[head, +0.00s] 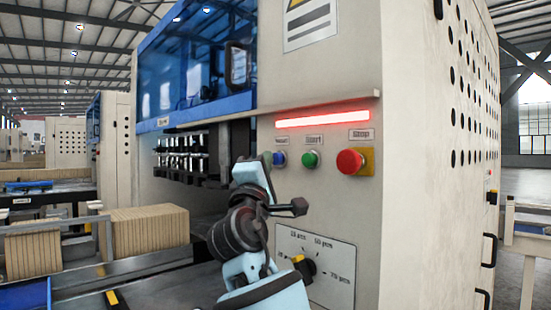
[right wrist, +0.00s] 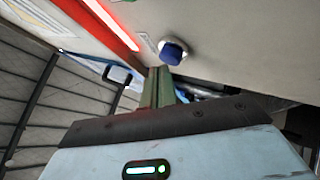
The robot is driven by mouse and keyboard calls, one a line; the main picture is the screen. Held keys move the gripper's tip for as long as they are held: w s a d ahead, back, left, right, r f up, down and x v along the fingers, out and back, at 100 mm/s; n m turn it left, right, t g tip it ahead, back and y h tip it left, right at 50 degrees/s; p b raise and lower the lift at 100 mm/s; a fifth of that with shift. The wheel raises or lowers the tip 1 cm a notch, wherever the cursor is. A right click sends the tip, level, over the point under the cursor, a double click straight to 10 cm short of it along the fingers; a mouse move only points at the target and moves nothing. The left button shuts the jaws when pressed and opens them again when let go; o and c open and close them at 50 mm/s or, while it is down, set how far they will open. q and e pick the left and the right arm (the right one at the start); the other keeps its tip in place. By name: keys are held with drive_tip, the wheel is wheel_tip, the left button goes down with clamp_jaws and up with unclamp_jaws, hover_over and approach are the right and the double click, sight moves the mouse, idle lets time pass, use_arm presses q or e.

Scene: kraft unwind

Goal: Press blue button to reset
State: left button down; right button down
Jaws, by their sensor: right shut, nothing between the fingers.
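The blue button (head: 279,159) is on the cream machine's front panel, left of a green button (head: 310,159) and a red stop button (head: 350,162). My right gripper (head: 267,161) is raised in front of the panel, its tip close by the left side of the blue button in the head view. In the right wrist view the shut, empty fingers (right wrist: 160,85) point toward the blue button (right wrist: 173,50), which stands out from a pale round collar just beyond the tips. I cannot tell whether they touch. My left gripper is not in view.
A red light bar (head: 322,119) glows above the buttons. The blue-windowed machine opening (head: 195,70) is to the left. Stacked brown boards (head: 150,229) lie on a conveyor at the lower left.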

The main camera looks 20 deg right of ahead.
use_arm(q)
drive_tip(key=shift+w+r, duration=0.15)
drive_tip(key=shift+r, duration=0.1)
use_arm(e)
drive_tip(key=shift+w+d, duration=0.25)
drive_tip(key=shift+d, duration=0.3)
idle(0.9)
use_arm(q)
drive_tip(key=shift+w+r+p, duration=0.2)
drive_tip(key=shift+p, duration=0.1)
use_arm(e)
drive_tip(key=shift+s+a, duration=0.2)
drive_tip(key=shift+a, duration=0.3)
drive_tip(key=shift+s+a, duration=0.2)
drive_tip(key=shift+a, duration=0.25)
drive_tip(key=shift+a, duration=0.1)
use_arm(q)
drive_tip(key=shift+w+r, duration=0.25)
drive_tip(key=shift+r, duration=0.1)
use_arm(e)
drive_tip(key=a, duration=0.1)
drive_tip(key=s+a, duration=0.1)
drive_tip(key=a, duration=0.2)
drive_tip(key=shift+s+a+f, duration=0.1)
drive_tip(key=shift+s+a, duration=0.15)
drive_tip(key=shift+s, duration=0.1)
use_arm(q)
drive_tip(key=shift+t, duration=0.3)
